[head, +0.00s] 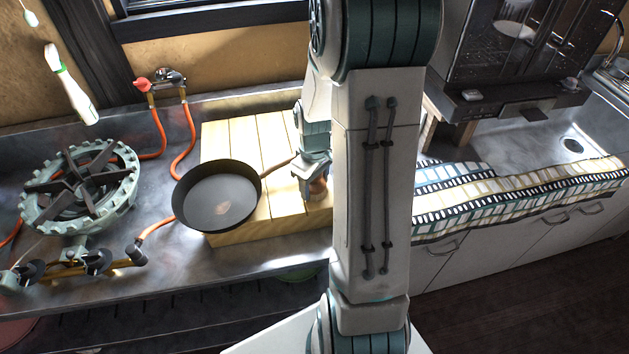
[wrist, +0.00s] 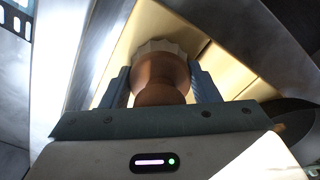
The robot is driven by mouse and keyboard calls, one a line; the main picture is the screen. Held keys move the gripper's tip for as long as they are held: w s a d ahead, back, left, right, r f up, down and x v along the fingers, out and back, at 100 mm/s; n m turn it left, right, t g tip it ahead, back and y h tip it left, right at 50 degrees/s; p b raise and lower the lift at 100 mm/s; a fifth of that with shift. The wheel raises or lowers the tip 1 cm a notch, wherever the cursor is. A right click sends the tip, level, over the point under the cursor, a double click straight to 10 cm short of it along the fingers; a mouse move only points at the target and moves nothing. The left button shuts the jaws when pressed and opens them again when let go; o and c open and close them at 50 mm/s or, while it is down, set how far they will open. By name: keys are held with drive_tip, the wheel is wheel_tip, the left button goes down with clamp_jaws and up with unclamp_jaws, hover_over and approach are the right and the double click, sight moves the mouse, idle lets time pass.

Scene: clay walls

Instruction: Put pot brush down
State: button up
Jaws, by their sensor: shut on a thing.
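The pot brush (wrist: 160,78) has a rounded brown wooden body and a pale ridged end in the wrist view. My gripper (wrist: 163,88) is shut on it, with one blue-grey finger on each side. In the head view my gripper (head: 312,180) is at the right part of the slatted wooden board (head: 238,134), and the brown brush (head: 318,188) shows just under the fingers. The brush is low over or on the board; I cannot tell whether it touches. My arm hides the board's right end.
A black frying pan (head: 217,196) sits on the board's left part, its handle pointing toward my gripper. A gas burner (head: 80,187) with orange hoses stands at the left. A patterned cloth (head: 520,195) and a dark machine (head: 520,60) are at the right.

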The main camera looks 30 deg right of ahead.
drive_tip(key=shift+f, duration=0.15)
drive_tip(key=o, duration=1.2)
